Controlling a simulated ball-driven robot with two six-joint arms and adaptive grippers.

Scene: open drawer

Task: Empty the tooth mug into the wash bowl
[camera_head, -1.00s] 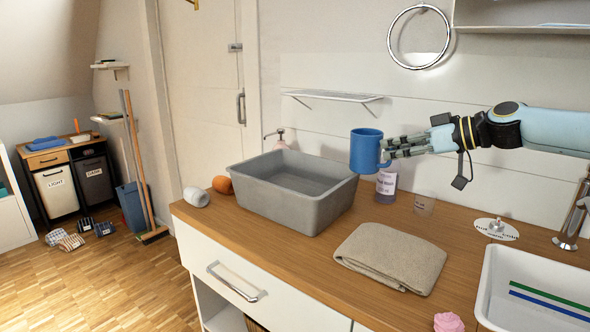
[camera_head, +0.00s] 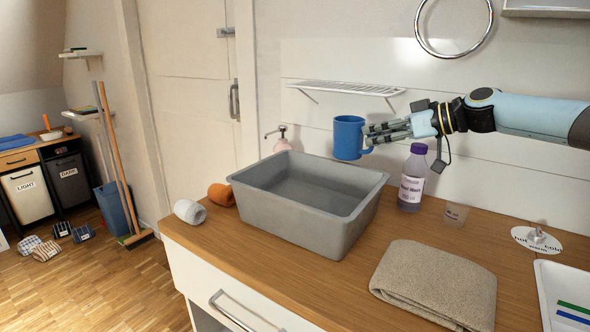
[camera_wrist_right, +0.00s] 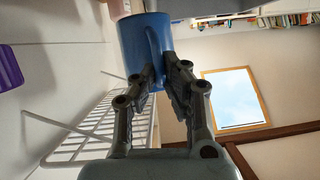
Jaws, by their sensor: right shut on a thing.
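The blue tooth mug (camera_head: 348,138) is held in the air by my right gripper (camera_head: 372,137), above the far right part of the grey wash bowl (camera_head: 300,215). The mug looks upright in the head view. The fingers are shut on its handle side, and the wrist view shows both fingers (camera_wrist_right: 163,85) at the mug (camera_wrist_right: 146,45). What is inside the mug is hidden. The part of the bowl floor that shows looks empty. My left gripper is not in view.
A hand wash bottle (camera_head: 412,180) and a small clear cup (camera_head: 455,213) stand right of the bowl. A folded beige towel (camera_head: 435,280) lies in front. A wire shelf (camera_head: 345,88) is on the wall behind the mug. Rolled cloths, orange (camera_head: 221,194) and white (camera_head: 189,211), lie left of the bowl.

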